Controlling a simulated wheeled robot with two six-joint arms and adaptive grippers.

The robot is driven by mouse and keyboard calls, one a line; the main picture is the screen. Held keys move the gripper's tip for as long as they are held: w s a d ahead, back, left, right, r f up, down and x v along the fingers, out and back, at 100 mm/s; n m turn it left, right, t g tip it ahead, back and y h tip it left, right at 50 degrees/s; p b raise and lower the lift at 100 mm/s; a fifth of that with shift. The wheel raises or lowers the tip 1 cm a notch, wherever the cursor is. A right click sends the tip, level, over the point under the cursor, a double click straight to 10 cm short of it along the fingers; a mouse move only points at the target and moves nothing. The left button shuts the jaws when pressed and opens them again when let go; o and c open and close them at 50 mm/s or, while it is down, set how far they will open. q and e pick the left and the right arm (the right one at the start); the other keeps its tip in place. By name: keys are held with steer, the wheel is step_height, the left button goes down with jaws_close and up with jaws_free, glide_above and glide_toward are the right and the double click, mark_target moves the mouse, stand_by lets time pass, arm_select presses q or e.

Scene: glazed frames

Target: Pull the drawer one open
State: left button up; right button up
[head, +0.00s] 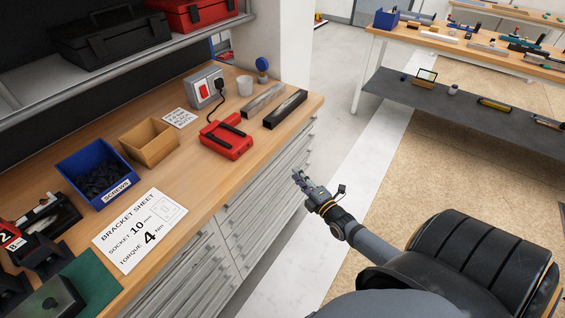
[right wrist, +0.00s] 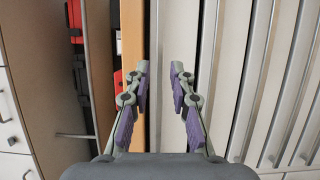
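Grey drawers (head: 262,206) with long horizontal handles are stacked under the front edge of the wooden workbench (head: 235,185). I cannot read a label that marks drawer one. My right gripper (head: 299,176) is in front of the right-hand drawer stack, near its upper part. In the right wrist view the gripper (right wrist: 160,80) is open and empty. Its fingers point at the bench front, close to the wooden top edge (right wrist: 132,45), with the drawer fronts (right wrist: 235,60) running to the right. No drawer visibly stands out. My left gripper is not in view.
The floor (head: 285,245) before the drawers is clear. Another workbench (head: 480,50) stands at the back right.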

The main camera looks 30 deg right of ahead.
mark_target(280, 157)
steer(key=w+b, duration=0.5)
steer(key=w, duration=0.5)
steer(key=shift+f, duration=0.15)
steer(key=shift+w, duration=0.15)
jaws_close()
